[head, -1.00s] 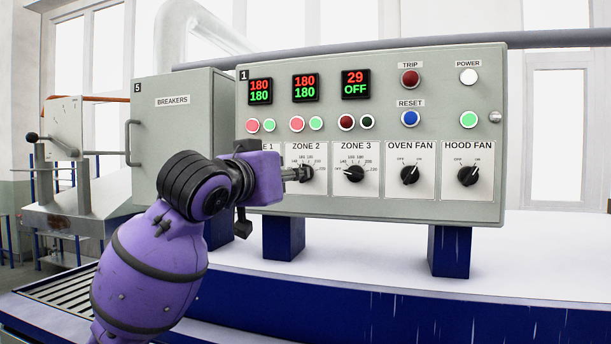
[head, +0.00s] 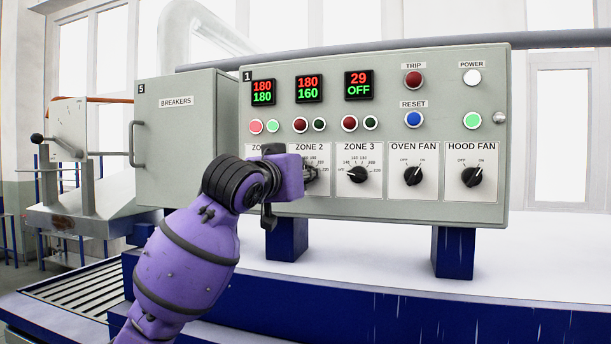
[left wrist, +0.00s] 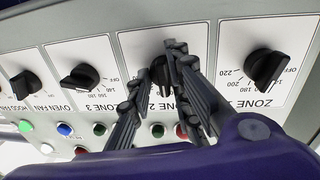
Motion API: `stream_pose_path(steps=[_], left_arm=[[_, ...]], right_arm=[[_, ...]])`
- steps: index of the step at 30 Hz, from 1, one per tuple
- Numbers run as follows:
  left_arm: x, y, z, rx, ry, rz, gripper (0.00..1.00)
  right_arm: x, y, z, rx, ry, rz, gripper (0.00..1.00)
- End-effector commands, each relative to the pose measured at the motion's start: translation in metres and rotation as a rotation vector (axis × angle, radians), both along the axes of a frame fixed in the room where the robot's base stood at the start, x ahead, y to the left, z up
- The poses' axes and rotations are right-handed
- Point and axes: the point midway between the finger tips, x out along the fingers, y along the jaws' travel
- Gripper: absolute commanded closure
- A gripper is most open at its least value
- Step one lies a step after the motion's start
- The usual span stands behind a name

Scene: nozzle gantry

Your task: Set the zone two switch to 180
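The zone two switch (left wrist: 160,74) is a black knob on the white ZONE 2 plate (left wrist: 133,44). In the left wrist view, the fingers of my left gripper (left wrist: 157,72) lie on both sides of it and appear closed on it. In the head view, my left gripper (head: 311,176) covers most of the knob, so its pointer cannot be read. The zone two display (head: 309,89) shows 180 in red above 160 in green. Both lamps below it, red (head: 300,125) and green (head: 319,125), are dark. My right gripper is not in view.
The zone one switch (left wrist: 267,68) and zone three switch (left wrist: 86,78) flank the zone two plate closely. OVEN FAN (head: 413,175) and HOOD FAN (head: 471,175) knobs are further right. The breakers cabinet (head: 180,140) stands left of the panel.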

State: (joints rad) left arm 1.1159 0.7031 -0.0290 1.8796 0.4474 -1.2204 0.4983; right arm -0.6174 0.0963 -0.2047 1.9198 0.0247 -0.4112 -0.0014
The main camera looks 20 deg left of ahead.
Motion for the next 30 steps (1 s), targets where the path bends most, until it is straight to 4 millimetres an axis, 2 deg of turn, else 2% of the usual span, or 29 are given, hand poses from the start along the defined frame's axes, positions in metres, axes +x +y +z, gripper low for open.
stream_pose_path(steps=[5,12,21,22,24,25,30], left_arm=[[-0.0003,-0.0010,0.0000,0.016,-0.001,-0.002,1.00],[-0.0003,-0.0014,-0.0010,0.228,-0.006,-0.002,1.00],[-0.0002,-0.0018,-0.0017,0.245,-0.006,-0.005,1.00],[-0.0002,-0.0019,-0.0017,0.245,-0.006,-0.005,0.78],[-0.0002,-0.0019,-0.0018,0.245,-0.006,-0.004,0.69],[-0.0002,-0.0017,-0.0018,0.245,-0.006,-0.004,0.65],[-0.0001,-0.0010,-0.0015,0.245,-0.007,-0.003,0.65]], right_arm=[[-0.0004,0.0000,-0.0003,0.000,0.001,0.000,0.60],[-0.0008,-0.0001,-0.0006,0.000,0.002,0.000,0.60],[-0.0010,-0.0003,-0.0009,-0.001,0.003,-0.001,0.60],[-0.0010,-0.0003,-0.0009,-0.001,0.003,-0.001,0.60],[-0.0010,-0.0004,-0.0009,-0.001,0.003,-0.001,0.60],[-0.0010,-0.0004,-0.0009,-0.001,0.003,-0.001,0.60],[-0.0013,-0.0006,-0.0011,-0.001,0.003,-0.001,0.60]])
